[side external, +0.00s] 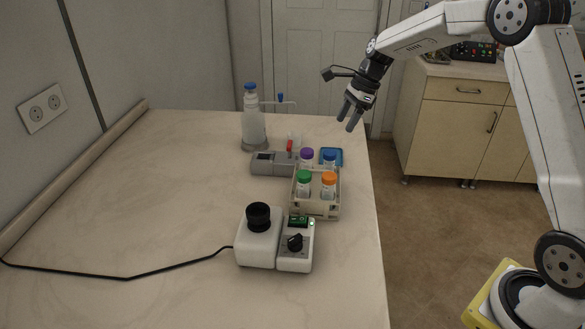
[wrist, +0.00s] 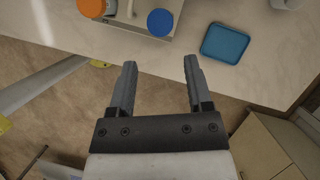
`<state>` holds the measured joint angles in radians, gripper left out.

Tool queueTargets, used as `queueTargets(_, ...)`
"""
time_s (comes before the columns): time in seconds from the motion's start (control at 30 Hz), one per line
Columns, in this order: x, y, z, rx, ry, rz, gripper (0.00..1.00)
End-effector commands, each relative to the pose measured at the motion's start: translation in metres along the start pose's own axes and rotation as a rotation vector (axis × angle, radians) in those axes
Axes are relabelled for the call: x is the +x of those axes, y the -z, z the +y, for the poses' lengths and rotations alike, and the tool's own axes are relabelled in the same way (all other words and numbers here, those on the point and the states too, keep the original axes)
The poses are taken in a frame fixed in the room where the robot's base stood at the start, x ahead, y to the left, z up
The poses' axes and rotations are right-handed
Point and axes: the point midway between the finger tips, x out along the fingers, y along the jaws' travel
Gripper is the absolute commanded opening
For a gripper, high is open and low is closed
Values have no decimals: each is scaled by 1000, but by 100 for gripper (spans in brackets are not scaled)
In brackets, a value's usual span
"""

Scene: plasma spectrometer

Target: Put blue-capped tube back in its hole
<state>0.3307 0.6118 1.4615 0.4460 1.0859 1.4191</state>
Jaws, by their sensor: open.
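The blue-capped tube (side external: 329,160) stands upright at the back right corner of the tube rack (side external: 318,208). How deep it sits cannot be seen, as its lower part is hidden. Its blue cap (wrist: 160,22) shows at the top of the wrist view, ahead of my fingertips. The rack also holds a purple-capped tube (side external: 306,158), a green-capped tube (side external: 303,182) and an orange-capped tube (side external: 328,184). My gripper (side external: 346,124) is open and empty, raised near the table's right edge, behind and right of the rack. In the wrist view my gripper (wrist: 160,63) points toward the blue cap without touching it.
A blue tray (wrist: 224,43) lies beside the rack.

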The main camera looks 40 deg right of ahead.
Motion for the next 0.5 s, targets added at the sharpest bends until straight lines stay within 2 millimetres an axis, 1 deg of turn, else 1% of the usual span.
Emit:
queueTargets(0.27, 1, -1, 3, -22, 0, 6, 65)
queueTargets(0.37, 4, -2, 10, -73, 2, 22, 65)
queueTargets(0.5, 10, -6, 28, -216, 5, 63, 65)
